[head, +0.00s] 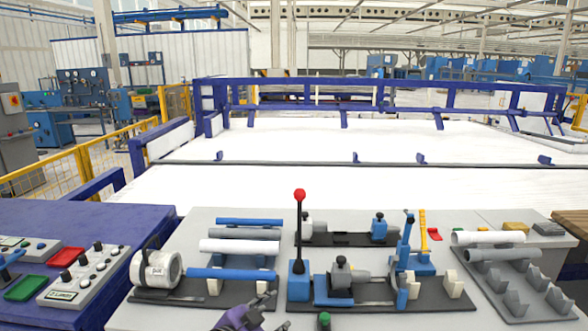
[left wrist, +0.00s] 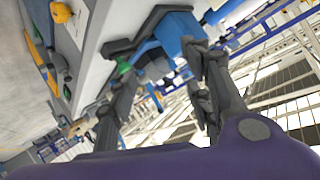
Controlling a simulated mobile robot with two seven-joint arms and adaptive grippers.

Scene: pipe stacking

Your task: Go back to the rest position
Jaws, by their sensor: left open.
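My left gripper (head: 275,308) is low in the head view, at the front edge of the workbench (head: 170,317). Its dark fingers are apart and I see nothing between them. In the left wrist view my left gripper (left wrist: 160,72) also shows spread fingers, with blue and dark bench parts (left wrist: 170,35) beyond them. I cannot tell from this tilted view how far those parts are from the fingertips. My right gripper is in neither view.
A blue pipe (head: 231,273) lies across the fixture by a white motor (head: 157,270). Several more pipes (head: 240,246) lie behind it. A red-knobbed lever (head: 299,196) stands upright right of the gripper. A grey rack (head: 515,285) holds pipes at right. Control boxes (head: 82,278) sit left.

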